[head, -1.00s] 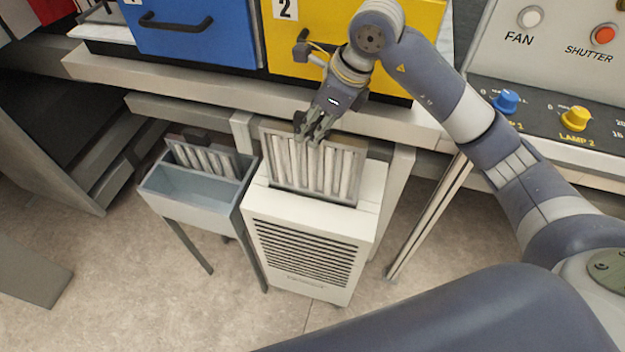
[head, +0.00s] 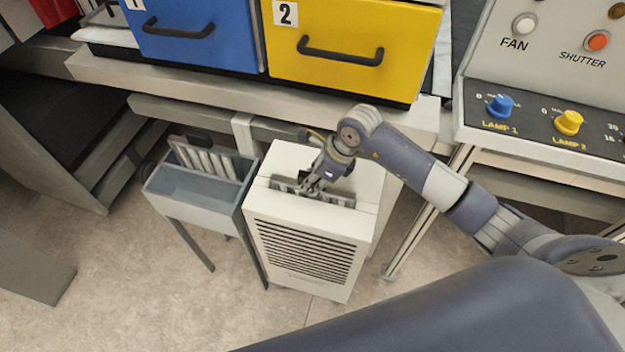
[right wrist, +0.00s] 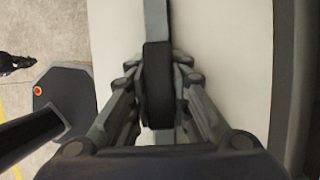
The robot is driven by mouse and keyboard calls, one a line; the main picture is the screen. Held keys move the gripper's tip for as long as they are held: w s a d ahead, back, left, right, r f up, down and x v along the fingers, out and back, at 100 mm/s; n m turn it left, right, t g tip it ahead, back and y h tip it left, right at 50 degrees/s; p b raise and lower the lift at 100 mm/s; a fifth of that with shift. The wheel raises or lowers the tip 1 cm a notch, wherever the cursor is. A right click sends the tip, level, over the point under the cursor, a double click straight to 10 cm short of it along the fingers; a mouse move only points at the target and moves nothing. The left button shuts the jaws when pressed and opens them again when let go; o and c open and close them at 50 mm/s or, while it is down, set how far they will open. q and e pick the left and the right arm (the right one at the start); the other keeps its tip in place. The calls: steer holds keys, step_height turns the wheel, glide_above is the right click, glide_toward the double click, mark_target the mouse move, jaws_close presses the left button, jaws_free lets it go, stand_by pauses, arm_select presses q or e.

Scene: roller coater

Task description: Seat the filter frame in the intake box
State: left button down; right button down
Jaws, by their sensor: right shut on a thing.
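The intake box (head: 308,255) is a white cabinet with a louvred front, standing on the floor below the bench. The filter frame (head: 343,200) is grey and sits down in the slot in the box's top, with only its upper edge showing. My right gripper (head: 308,189) is shut on the frame's top edge, just above the slot. In the right wrist view a dark grip (right wrist: 158,85) lies between the fingers, over the white box top. The rest of the frame is hidden inside the box. My left gripper is not in view.
A grey bin (head: 195,195) on legs, holding another pleated filter (head: 203,157), stands left of the box. The bench edge (head: 200,82) with blue and yellow drawers is behind. A control panel (head: 540,110) is at the right.

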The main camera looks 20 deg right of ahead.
steer(key=shift+f, duration=0.2)
steer(key=c, duration=1.5)
jaws_free()
steer(key=shift+r, duration=0.15)
steer(key=b+v, duration=0.1)
steer(key=v, duration=1.1)
steer(key=shift+b, duration=0.3)
